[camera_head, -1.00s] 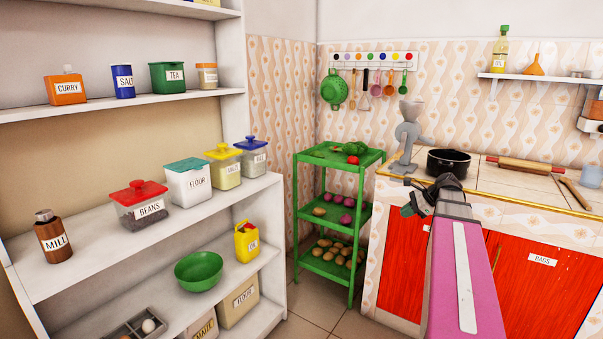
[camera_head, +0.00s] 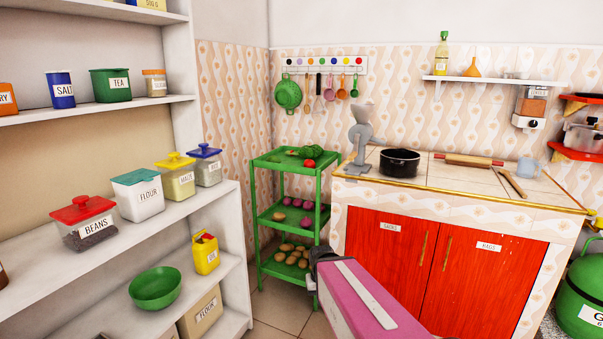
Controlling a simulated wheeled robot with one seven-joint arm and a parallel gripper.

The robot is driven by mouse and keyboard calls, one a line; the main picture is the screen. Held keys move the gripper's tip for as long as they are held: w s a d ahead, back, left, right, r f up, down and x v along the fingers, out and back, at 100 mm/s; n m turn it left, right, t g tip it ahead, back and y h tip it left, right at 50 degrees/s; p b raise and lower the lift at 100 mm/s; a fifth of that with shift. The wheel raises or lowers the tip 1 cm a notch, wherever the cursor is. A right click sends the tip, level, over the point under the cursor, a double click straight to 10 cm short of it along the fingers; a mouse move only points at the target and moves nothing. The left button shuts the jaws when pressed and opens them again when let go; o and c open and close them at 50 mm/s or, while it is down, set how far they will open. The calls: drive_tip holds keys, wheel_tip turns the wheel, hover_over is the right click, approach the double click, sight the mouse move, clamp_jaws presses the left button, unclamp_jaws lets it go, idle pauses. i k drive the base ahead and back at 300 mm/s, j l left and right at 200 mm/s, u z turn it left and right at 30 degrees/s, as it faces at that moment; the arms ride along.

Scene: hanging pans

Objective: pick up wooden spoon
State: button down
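A long, thin wooden utensil (camera_head: 512,184) lies at a slant on the right part of the tiled counter. It looks like the wooden spoon, but its bowl is too small to make out. Small utensils also hang on the wall rail, among them a pinkish-brown spoon (camera_head: 329,95); I cannot tell its material. My gripper (camera_head: 316,276) is low in front of the green rack and the left edge of the red cabinet, well below and left of the counter utensil. It is dark and mostly hidden by my pink arm, so its fingers are unclear.
The counter (camera_head: 440,188) also holds a grey grinder (camera_head: 360,140), a black pot (camera_head: 399,162), a rolling pin (camera_head: 474,160) and a clear cup (camera_head: 529,168). The green rack (camera_head: 262,215) stands left of it. White shelves (camera_head: 225,290) fill the left side.

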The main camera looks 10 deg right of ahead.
sight(506, 172)
drive_tip(key=z, duration=1.75)
